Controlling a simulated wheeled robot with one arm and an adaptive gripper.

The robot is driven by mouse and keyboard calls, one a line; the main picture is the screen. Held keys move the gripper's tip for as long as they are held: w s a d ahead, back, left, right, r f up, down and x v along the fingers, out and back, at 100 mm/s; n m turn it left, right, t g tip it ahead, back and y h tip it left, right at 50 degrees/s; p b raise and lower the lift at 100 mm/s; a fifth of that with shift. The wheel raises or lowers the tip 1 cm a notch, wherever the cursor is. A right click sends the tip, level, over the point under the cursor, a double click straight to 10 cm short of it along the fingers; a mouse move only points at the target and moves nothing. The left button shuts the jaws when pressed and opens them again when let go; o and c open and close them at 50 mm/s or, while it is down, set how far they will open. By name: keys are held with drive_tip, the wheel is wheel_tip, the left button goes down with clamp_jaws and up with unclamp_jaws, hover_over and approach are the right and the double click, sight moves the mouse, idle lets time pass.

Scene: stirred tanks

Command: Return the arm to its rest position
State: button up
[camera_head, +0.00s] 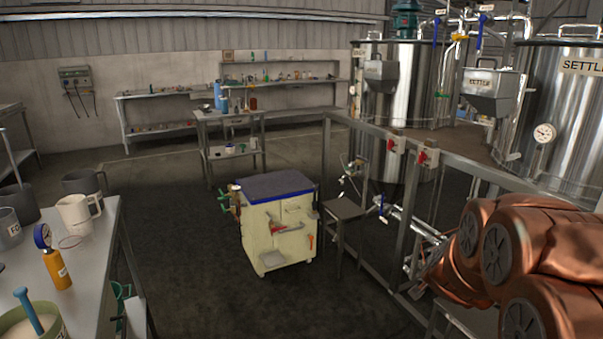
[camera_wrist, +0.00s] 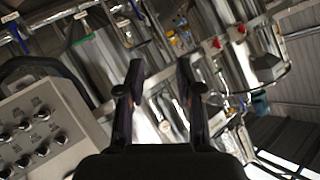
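My gripper (camera_wrist: 160,76) shows in the wrist view, its two dark fingers apart with only background between them. It is open and holds nothing that I can see. The wrist view is tilted, with pipework and shiny metal beyond the fingers. In the head view my copper-coloured arm links fill the lower right, folded close to the camera. The gripper itself is not visible there.
A grey control box (camera_wrist: 42,130) with several black knobs is left of the fingers. Steel tanks (camera_head: 398,85) stand behind a railing (camera_head: 478,172). A cream cart (camera_head: 264,246) stands mid-floor. A workbench (camera_head: 98,255) is at left. Open floor (camera_head: 190,275) lies between.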

drive_tip(key=s+a+r+n+g+y+p, duration=0.15)
drive_tip(key=s+a+n+y, duration=0.25)
drive_tip(key=s+a, duration=0.45)
drive_tip(key=s+a+n+g+y+p, duration=0.35)
drive_tip(key=s+a, duration=0.25)
drive_tip(key=a, duration=0.6)
drive_tip(key=s+a+r+n+g+p, duration=0.1)
drive_tip(key=s+r+n+g, duration=0.1)
drive_tip(key=s, duration=1)
drive_tip(key=s+a+r+n+g+p, duration=0.1)
drive_tip(key=s+g, duration=0.4)
drive_tip(key=s, duration=0.7)
drive_tip(key=shift+s+a+r+n+h+p, duration=0.4)
drive_tip(key=shift+a+r+n, duration=0.15)
drive_tip(key=shift+n, duration=0.5)
drive_tip(key=shift+d, duration=0.1)
